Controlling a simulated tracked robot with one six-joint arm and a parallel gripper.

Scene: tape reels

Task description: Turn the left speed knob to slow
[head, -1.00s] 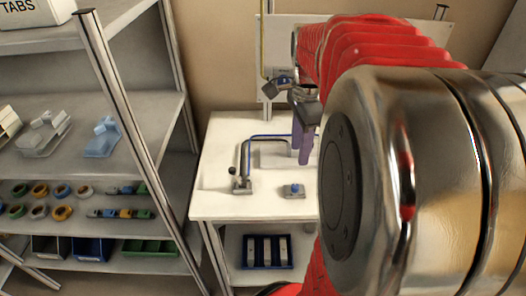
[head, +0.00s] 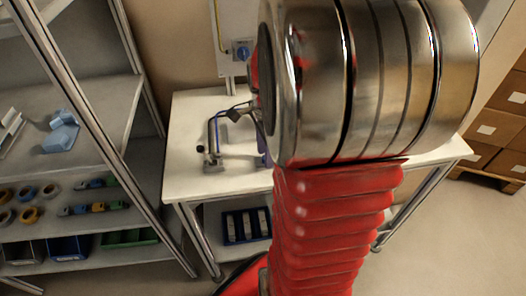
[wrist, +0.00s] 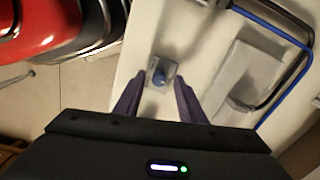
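My gripper (wrist: 158,84) is open, with one dark purple finger to each side of the knob in that view. I cannot tell how far above the knob the fingertips are, and no contact shows. I cannot read any slow mark or the knob's setting. In the head view my arm hides this knob and most of the gripper.
A pipe fixture (head: 211,145) with blue and black tubing stands on the table (head: 190,180). A wall panel (head: 232,20) behind it carries a blue dial (head: 241,50). A shelf (head: 90,150) with tape reels stands left. Cardboard boxes (head: 496,130) are stacked right.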

